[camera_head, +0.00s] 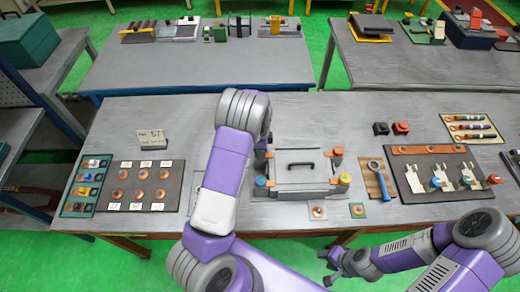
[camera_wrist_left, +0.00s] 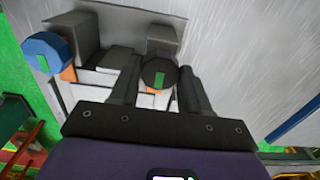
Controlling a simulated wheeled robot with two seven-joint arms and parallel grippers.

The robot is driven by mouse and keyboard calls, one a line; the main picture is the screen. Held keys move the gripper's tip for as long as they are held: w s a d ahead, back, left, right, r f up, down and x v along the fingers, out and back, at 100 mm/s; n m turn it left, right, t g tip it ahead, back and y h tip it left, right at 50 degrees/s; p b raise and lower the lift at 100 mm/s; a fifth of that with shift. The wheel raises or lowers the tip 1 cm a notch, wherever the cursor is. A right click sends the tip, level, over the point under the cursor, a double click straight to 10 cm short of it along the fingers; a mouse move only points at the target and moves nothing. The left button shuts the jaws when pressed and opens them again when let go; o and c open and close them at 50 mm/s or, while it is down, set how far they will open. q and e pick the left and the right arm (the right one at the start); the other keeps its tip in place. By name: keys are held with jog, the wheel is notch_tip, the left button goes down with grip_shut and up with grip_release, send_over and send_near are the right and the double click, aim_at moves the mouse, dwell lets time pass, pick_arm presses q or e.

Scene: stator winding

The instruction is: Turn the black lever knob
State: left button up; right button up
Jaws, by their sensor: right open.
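My right gripper (camera_head: 335,268) is open and empty at the front of the table.
A grey fixture with a handled lid (camera_head: 300,163) stands mid-table, right of my left arm. A spanner (camera_head: 379,180) and a board with several levers (camera_head: 413,180) lie to the right. A dark board of copper-coloured parts (camera_head: 145,185) lies left. Bare tabletop (camera_head: 300,115) shows behind the lid.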

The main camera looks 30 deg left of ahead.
pick_arm(q)
jog(key=shift+c, duration=0.9)
